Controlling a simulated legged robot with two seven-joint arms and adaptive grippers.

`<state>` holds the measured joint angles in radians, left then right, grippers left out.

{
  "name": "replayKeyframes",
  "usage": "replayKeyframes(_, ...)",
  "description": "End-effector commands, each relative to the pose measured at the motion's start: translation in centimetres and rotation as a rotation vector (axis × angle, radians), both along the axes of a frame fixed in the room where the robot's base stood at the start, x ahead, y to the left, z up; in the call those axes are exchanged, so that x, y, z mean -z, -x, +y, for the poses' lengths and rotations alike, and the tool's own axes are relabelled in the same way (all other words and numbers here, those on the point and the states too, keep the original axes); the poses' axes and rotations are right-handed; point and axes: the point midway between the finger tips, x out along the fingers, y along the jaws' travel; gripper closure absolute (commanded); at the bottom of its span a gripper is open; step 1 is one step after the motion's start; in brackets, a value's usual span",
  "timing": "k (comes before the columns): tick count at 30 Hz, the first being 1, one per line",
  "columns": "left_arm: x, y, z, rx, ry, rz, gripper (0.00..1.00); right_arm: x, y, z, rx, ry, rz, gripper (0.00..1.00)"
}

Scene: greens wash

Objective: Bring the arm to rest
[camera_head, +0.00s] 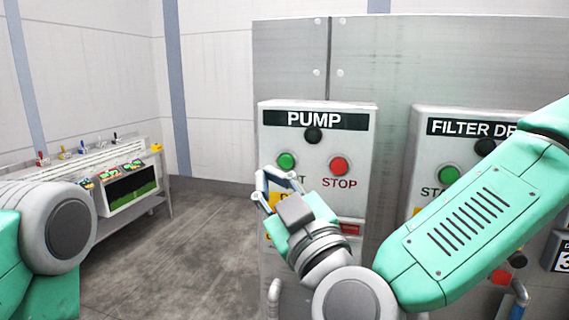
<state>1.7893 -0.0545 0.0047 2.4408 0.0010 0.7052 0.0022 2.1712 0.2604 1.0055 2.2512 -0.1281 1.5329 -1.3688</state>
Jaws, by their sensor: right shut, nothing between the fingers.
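My right arm reaches in from the right, and its gripper (262,184) is shut and empty. In the picture the gripper lies just below and left of the green start button (286,161) on the pump panel (366,150). I cannot tell whether it touches the panel. The gripper covers part of the start label and a yellow label. The red stop button (339,166) is in clear view. Of my left arm only a rounded joint shows at the left edge; its gripper is out of view.
A second panel (425,122), marked "FILTER DR", is at right, partly hidden by my right arm. Both panels are on a grey metal cabinet (430,60). A low bench (166,190) with small coloured valves stands at left. The floor (190,250) between is clear.

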Motion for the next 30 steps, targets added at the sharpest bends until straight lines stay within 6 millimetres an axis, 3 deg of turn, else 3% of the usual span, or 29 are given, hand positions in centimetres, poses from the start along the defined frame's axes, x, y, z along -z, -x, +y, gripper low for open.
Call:
replayKeyframes(8,0.0,0.0,0.0,0.0,0.0,0.0,1.0,0.2,0.0,0.0,-0.001,0.001,0.004,1.0)
replayKeyframes(11,0.5,0.0,0.0,0.0,0.0,0.0,1.0,2.3,-0.1,0.1,-0.015,0.007,0.042,1.0)
replayKeyframes(14,1.4,0.0,0.0,0.0,0.0,0.0,1.0,7.3,-0.1,0.2,-0.052,0.023,0.138,1.0)
replayKeyframes(20,4.0,0.0,0.0,0.0,0.0,0.0,1.0,22.3,1.6,-1.0,-0.124,0.051,0.471,1.0)
replayKeyframes(24,5.7,0.0,0.0,0.0,0.0,0.0,1.0,32.5,4.3,-3.4,-0.129,0.061,0.729,1.0)
replayKeyframes(26,6.4,0.0,0.0,0.0,0.0,0.0,1.0,36.7,5.8,-4.8,-0.116,0.063,0.841,1.0)
replayKeyframes(30,8.2,0.0,0.0,0.0,0.0,0.0,1.0,45.8,10.0,-8.9,-0.051,0.061,1.109,1.0)
